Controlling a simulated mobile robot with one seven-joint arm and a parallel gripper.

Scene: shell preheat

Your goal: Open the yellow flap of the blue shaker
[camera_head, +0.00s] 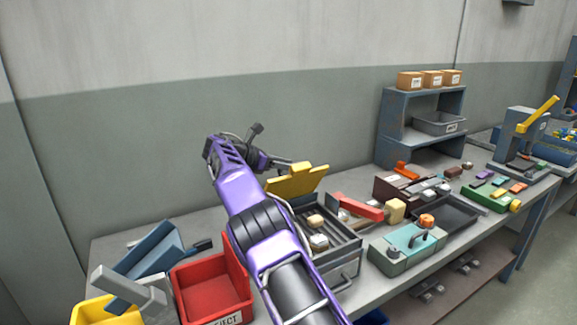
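The shaker appears to be the dark blue-grey open box (345,258) on the bench, right of my arm. Its yellow flap (305,182) stands raised and tilted at the back. Several tan and pale lumps (317,241) lie inside the box. My purple arm crosses in front of its left side and hides part of it. My gripper (299,166) is just above the flap's upper edge, at its left half. It is too small to tell whether its fingers are open or shut, or whether they touch the flap.
A red bin (213,291) stands left of my arm, with a blue angled device (150,252) and a yellow bin (107,312) beyond. Right are a red-handled tool (360,207), a green-topped fixture (407,246) and a dark tray (447,213). A wall is close behind.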

